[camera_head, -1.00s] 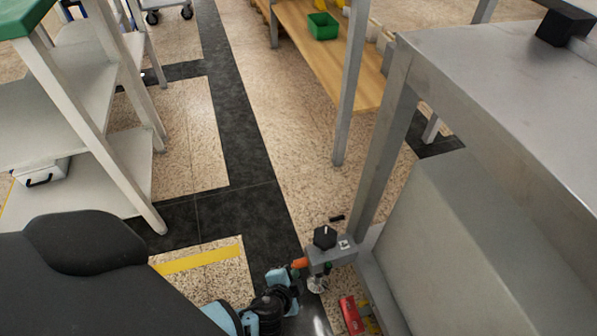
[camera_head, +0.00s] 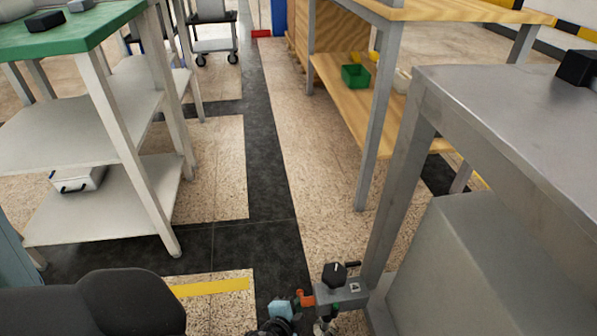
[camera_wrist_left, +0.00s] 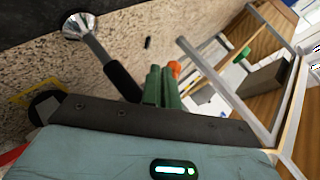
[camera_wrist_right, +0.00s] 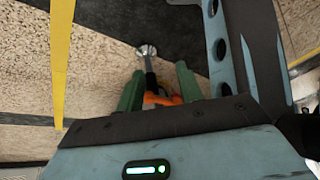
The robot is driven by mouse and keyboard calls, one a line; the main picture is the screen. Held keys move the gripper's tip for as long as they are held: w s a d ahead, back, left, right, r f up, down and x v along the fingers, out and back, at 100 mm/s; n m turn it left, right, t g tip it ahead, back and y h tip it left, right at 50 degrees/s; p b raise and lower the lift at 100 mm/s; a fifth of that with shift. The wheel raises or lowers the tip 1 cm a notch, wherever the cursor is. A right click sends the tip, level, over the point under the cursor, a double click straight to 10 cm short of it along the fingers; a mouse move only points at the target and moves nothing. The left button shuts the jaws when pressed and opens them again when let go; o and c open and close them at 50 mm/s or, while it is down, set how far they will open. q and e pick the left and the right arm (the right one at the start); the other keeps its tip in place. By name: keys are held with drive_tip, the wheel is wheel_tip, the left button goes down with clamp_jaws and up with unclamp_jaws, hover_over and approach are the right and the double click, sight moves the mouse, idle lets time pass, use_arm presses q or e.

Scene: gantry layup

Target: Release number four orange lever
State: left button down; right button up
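A grey bracket (camera_head: 342,294) with a black knob (camera_head: 335,273) sits low beside the metal stand's leg. An orange lever (camera_head: 305,297) sticks out from its left side. My left gripper (camera_head: 292,307) is just left of the lever. In the left wrist view its green fingers (camera_wrist_left: 161,72) are together with nothing visible between them; orange (camera_wrist_left: 174,67) shows right beside their tips. Whether they touch is unclear. In the right wrist view my right gripper (camera_wrist_right: 159,78) has its fingers apart, with an orange part (camera_wrist_right: 160,99) between them; contact is not clear. No number is readable.
The metal stand (camera_head: 510,95) blocks the right. A white shelf unit (camera_head: 95,115) stands left. The dark floor strip (camera_head: 268,170) between is clear.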

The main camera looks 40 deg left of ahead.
drive_tip(key=shift+w, duration=0.5)
drive_tip(key=shift+s, duration=0.25)
drive_tip(key=shift+s, duration=0.3)
drive_tip(key=shift+w, duration=0.3)
idle(0.3)
